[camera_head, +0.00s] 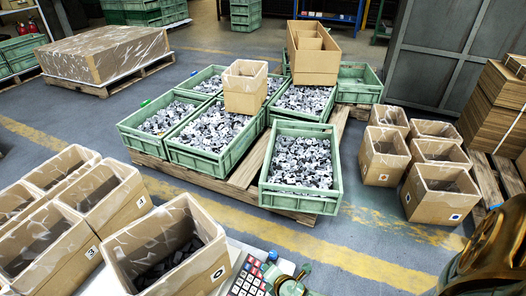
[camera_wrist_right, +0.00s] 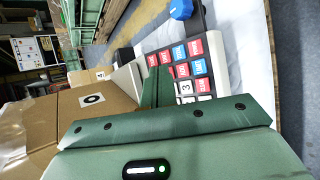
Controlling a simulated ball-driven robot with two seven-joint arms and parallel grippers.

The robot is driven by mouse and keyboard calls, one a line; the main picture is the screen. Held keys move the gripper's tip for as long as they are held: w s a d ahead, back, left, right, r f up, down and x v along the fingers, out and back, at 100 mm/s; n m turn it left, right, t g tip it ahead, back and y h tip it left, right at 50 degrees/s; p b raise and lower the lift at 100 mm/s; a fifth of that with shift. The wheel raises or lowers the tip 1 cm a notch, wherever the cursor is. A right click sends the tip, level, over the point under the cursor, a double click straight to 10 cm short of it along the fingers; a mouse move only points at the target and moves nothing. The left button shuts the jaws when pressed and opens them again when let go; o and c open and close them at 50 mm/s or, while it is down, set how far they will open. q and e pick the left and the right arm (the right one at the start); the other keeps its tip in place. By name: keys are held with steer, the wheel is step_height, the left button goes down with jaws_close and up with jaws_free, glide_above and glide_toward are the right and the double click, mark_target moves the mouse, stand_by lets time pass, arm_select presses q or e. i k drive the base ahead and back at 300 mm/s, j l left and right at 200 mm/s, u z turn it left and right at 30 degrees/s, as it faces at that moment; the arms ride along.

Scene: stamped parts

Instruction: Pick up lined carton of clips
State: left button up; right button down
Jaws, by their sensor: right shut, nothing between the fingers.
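A lined carton (camera_head: 128,262) stands at the front, left of centre, with clear liner over its rim and dark small parts inside. Its front face bears a round black ring label, which also shows on the carton (camera_wrist_right: 60,118) in the right wrist view. My right gripper (camera_head: 292,284) is at the bottom of the head view, right of the carton and apart from it. Its green fingers (camera_wrist_right: 155,88) are shut and empty beside a keypad. My left gripper is not in view.
The keypad (camera_head: 248,276) with red, blue and white keys lies on a pale surface between carton and gripper. Other lined cartons (camera_head: 120,208) stand at left, more (camera_head: 440,198) at right. Green crates (camera_head: 277,195) of metal parts sit on a pallet beyond.

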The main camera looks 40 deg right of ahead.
mark_target(173, 262)
steer(key=k+j, duration=0.2)
steer(key=k, duration=0.3)
steer(key=k+j, duration=0.2)
steer(key=k, duration=0.25)
